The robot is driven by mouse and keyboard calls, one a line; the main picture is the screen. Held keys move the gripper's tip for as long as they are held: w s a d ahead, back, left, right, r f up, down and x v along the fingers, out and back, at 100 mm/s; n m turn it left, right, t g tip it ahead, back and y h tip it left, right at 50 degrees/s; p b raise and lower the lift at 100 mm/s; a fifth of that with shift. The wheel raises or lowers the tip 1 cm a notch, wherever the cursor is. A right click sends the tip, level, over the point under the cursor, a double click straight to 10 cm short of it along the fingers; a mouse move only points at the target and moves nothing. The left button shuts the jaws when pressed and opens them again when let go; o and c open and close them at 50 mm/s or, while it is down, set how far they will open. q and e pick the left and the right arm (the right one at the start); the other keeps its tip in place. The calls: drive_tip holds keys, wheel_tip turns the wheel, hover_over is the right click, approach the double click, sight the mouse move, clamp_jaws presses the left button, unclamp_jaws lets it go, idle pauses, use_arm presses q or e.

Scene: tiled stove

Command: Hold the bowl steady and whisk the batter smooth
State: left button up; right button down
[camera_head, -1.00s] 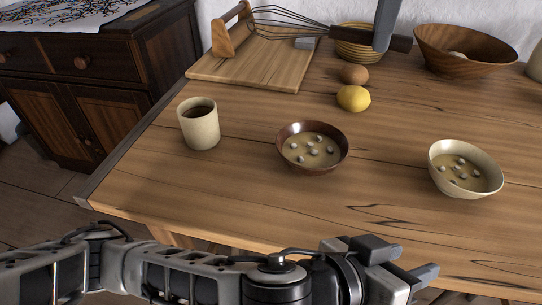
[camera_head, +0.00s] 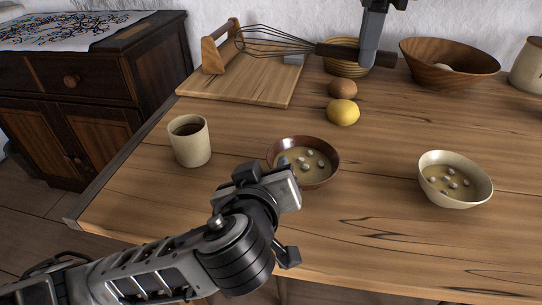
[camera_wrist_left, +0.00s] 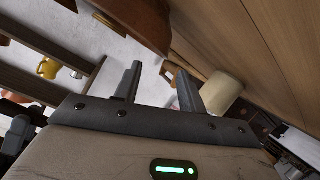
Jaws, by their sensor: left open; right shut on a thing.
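A bowl with a reddish-brown rim (camera_head: 329,152) holds tan batter with several pale lumps. A cream bowl (camera_head: 430,190) to its right holds similar batter. Both stand upright on the table. My left gripper (camera_head: 270,183) is open and empty at the near left side of the brown bowl, overlapping its edge in the head view; I cannot tell whether they touch. Its two fingers (camera_wrist_left: 160,88) show apart in the left wrist view. My right gripper (camera_head: 374,50) is shut on the dark handle of the whisk (camera_head: 273,42), which is held level above the back of the table, wires pointing left.
A cream cup (camera_head: 190,142) with dark liquid stands left of the brown bowl. A lemon (camera_head: 342,112) and an egg (camera_head: 342,89) lie behind. A wooden board (camera_head: 245,82), a basket (camera_head: 346,68), a wooden bowl (camera_head: 447,70) and a jar (camera_head: 528,68) line the back.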

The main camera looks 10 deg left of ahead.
sight(273, 152)
use_arm(q)
drive_tip(key=x, duration=0.8)
drive_tip(key=shift+s, duration=0.1)
clamp_jaws()
drive_tip(key=shift+c, duration=0.7)
unclamp_jaws()
clamp_jaws()
